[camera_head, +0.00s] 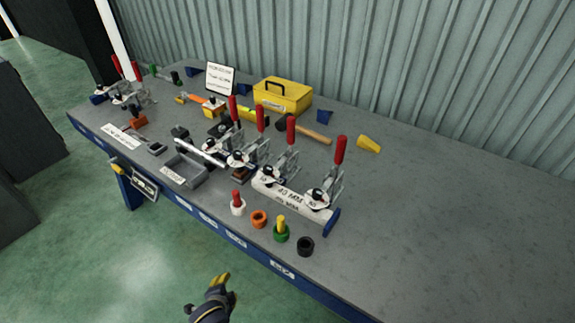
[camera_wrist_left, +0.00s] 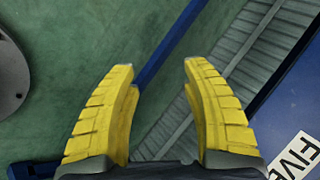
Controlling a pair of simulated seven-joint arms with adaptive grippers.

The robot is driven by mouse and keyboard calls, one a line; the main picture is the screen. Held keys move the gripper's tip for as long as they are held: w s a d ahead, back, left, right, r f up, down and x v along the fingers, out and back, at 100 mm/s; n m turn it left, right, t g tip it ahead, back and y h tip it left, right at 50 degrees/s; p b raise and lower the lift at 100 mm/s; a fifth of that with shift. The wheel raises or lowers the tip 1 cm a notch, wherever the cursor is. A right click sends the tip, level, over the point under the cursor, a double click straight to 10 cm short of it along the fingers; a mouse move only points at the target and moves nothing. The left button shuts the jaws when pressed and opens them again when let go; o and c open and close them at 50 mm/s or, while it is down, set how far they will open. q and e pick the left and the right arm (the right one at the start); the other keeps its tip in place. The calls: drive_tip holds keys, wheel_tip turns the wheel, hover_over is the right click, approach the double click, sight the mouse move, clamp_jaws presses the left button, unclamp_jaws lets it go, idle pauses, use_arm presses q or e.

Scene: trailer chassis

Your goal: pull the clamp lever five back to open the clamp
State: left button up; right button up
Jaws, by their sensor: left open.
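Several toggle clamps with upright red levers stand on the bench. The rightmost lever (camera_head: 340,150) rises above the right end of a white labelled tube (camera_head: 290,199). Further levers stand to its left, at the tube's other end (camera_head: 291,130) and beyond (camera_head: 260,118). I cannot tell from the head view which one is five. A white label reading FIVE (camera_wrist_left: 298,156) is on the blue bench edge in the left wrist view. My left gripper (camera_head: 228,288) is open and empty, in front of the bench and apart from the clamps. Its yellow fingers (camera_wrist_left: 160,95) frame only floor and bench parts.
A white-red piece (camera_head: 238,204), an orange ring (camera_head: 259,219), a green-yellow piece (camera_head: 281,231) and a black ring (camera_head: 306,245) line the front edge. A yellow toolbox (camera_head: 283,96) and a hammer (camera_head: 305,129) lie behind the clamps. The bench's right side (camera_head: 450,220) is clear.

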sight(289, 128)
use_arm(q)
drive_tip(key=w+d+r+m+t, duration=0.1)
drive_tip(key=w+r+m+t, duration=0.15)
drive_tip(key=r, duration=1.05)
drive_tip(key=w+d+r+m+t, duration=0.15)
drive_tip(key=w+r+m, duration=0.25)
drive_tip(key=r, duration=0.8)
drive_tip(key=w+d+r+m+t+h, duration=0.2)
drive_tip(key=w+d+r+m+h, duration=0.3)
drive_tip(key=w+r+m, duration=0.4)
drive_tip(key=w+d+r+m+t+h, duration=0.25)
drive_tip(key=w+d+r+m, duration=0.45)
drive_tip(key=m, duration=0.5)
drive_tip(key=shift+n, duration=0.35)
drive_tip(key=x, duration=1)
drive_tip(key=d+r+x, duration=0.1)
drive_tip(key=x, duration=0.5)
drive_tip(key=shift+s+a, duration=0.1)
drive_tip(key=shift+s, duration=0.1)
clamp_jaws()
